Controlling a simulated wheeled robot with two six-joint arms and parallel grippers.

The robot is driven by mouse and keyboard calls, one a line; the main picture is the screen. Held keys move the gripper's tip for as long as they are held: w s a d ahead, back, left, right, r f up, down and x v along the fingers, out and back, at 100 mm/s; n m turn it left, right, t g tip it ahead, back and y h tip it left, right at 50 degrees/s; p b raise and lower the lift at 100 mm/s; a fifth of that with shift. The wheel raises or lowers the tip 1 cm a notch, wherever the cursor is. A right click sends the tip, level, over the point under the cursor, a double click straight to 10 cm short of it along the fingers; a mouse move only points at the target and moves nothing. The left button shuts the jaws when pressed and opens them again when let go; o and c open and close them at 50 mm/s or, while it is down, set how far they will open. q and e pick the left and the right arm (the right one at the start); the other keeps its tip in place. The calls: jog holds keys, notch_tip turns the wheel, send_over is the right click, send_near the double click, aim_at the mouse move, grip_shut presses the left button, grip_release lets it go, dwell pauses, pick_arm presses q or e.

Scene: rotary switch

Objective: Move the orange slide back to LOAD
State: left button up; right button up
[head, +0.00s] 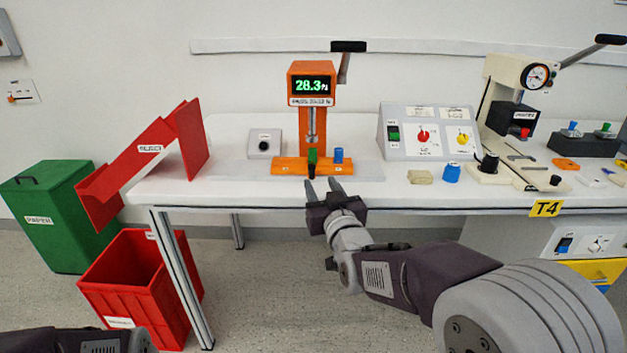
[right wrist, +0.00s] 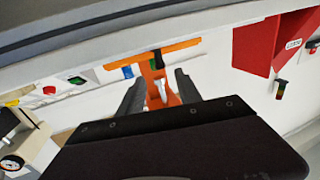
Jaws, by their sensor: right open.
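The orange slide (head: 292,167) is a flat bar lying across the base of the orange press (head: 322,131). A green piece (head: 312,155) stands on it below the press spindle, and a blue piece (head: 338,155) to the right. A dark knob (head: 311,171) is at the slide's front. The slide also shows in the right wrist view (right wrist: 185,45), upside down. My right gripper (head: 322,184) is open and empty, just in front of the slide near the table's front edge, fingers pointing at it, seemingly apart from it. No LOAD marking is readable. My left gripper is out of view.
The press display (head: 311,86) reads 28.3. A grey button box (head: 264,144) stands left of the press, a control box (head: 426,132) right. A red chute (head: 150,150) is at the table's left end. A tan block (head: 419,177) lies right of the slide.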

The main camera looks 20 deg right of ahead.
aim_at(312, 170)
jog(key=w+b, duration=0.1)
jog(key=w, duration=0.6)
jog(key=shift+w+f, duration=0.15)
grip_shut()
dwell(1.1)
